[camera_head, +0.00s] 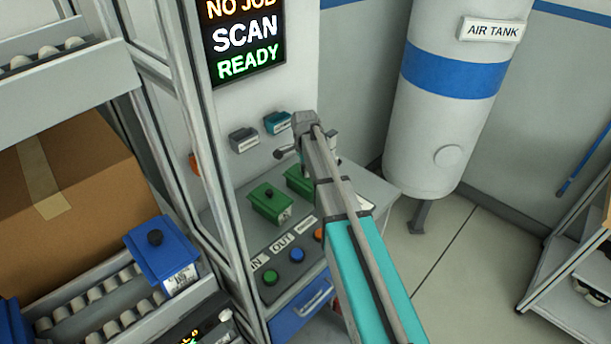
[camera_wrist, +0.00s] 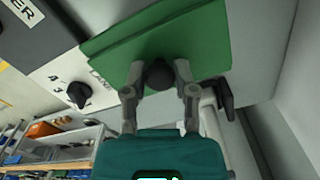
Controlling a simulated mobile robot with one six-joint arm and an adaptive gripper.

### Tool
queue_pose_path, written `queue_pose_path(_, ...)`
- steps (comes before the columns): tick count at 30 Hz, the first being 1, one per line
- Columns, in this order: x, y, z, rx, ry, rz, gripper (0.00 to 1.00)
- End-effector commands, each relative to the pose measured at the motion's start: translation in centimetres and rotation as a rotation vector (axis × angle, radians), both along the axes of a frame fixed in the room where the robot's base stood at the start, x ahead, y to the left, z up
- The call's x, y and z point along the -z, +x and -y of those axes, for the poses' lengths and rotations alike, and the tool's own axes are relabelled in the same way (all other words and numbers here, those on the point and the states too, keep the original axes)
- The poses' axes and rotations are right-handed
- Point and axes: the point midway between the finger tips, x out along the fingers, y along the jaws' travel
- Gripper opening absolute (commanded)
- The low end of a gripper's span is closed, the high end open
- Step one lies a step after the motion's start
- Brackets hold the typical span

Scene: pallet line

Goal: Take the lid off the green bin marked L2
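Two green bins with lids stand on the grey console in the head view. The nearer green bin (camera_head: 270,203) has a dark knob and a small label I cannot read. The other green bin (camera_head: 299,181) is partly hidden behind my arm, and its mark is not visible. In the wrist view a green lid (camera_wrist: 205,40) fills the top middle, with a black knob (camera_wrist: 159,74). My gripper (camera_wrist: 160,68) has one finger on each side of this knob, and the knob fills the gap between them. In the head view the fingers are mostly hidden by my arm.
A console (camera_head: 352,186) carries IN and OUT buttons in front of the bins. A dial (camera_wrist: 78,95) marked LANE is beside the lid. A blue bin (camera_head: 160,256) and a cardboard box (camera_head: 75,190) are on the left rack. The air tank (camera_head: 440,125) stands behind right.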

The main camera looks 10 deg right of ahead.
Motion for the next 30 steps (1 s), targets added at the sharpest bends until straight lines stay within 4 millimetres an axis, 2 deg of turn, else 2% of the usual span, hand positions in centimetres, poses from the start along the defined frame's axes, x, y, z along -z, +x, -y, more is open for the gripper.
queue_pose_path(1, 0.0, 0.1, 0.0, 0.000, 0.000, 0.002, 0.16)
queue_pose_path(3, 0.0, 0.1, 0.0, 0.000, 0.000, 0.002, 0.05)
queue_pose_path(20, -0.5, 0.1, 0.0, 0.000, 0.000, 0.002, 0.05)
queue_pose_path(30, -2.8, 0.0, 0.0, 0.000, 0.000, 0.002, 0.05)
